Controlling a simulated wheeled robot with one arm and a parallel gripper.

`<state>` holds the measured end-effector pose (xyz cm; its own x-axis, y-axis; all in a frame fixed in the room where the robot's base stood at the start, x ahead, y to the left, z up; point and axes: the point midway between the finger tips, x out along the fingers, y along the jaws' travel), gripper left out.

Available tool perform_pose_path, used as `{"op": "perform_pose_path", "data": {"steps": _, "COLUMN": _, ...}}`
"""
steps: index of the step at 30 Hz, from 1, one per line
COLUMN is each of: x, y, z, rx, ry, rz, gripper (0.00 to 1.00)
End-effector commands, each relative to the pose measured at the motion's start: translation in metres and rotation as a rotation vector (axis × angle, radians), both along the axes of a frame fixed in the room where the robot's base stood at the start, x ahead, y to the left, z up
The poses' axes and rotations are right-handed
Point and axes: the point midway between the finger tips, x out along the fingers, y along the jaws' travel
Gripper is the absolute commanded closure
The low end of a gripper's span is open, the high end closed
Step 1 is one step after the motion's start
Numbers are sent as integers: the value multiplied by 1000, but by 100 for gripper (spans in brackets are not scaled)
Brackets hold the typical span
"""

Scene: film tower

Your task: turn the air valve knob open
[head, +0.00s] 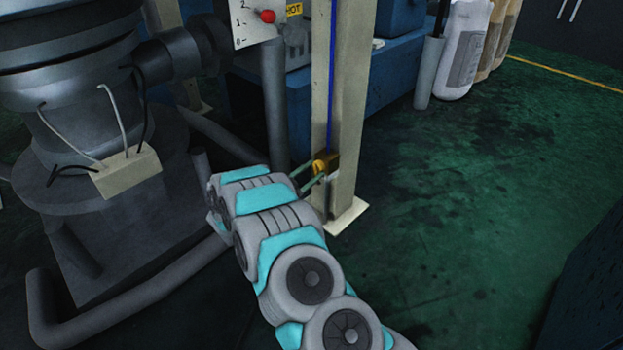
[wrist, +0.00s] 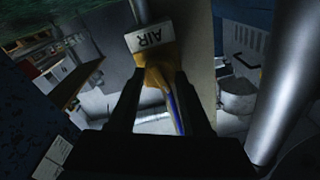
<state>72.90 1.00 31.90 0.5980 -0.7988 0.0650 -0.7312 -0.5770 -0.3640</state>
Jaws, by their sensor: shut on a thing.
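The air valve knob (head: 320,166) is a small yellow-brass piece low on a cream post (head: 350,100), beside a blue line running down the post. In the wrist view the brass valve (wrist: 158,74) sits under a white label (wrist: 150,40) reading AIR. My gripper (head: 311,176) reaches it from the lower left, its fingers at the knob. In the wrist view my gripper (wrist: 160,80) has its two dark fingers on either side of the brass piece, shut on it. The fingers hide part of the knob, and I cannot tell how far it is turned.
A dark grey machine (head: 80,90) with pipes stands at left. A blue machine base (head: 400,85) and sacks (head: 465,50) are behind. Green floor (head: 470,190) at right is mostly clear, with a dark blue block (head: 590,290) at lower right.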

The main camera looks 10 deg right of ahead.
Motion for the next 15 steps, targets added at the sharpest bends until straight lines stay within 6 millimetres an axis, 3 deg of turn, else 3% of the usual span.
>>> {"op": "perform_pose_path", "data": {"steps": 15, "x": 0, "y": 0, "z": -2, "rx": 129, "ry": -175, "rz": 1, "gripper": 100}}
